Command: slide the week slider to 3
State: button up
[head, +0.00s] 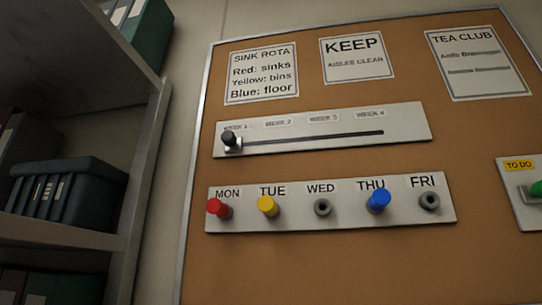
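The week slider (231,142) is a dark knob on a pale block at the far left end of its slot, below the WEEK 1 label. The slot (320,136) is a dark line running right across a white panel (415,125). Labels WEEK 1 to WEEK 4 stand above it, with WEEK 3 (323,118) right of the middle. The slot ends below WEEK 4 (370,114). My gripper is not in the head view.
Below is a day panel (300,223) with a red peg (219,208), a yellow peg (267,206) and a blue peg (378,201); WED and FRI hold empty grey sockets. A shelf (145,170) stands at left. A TO DO panel (512,190) is at right.

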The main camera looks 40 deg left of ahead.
aim_at(232, 143)
jog(key=u, duration=1.3)
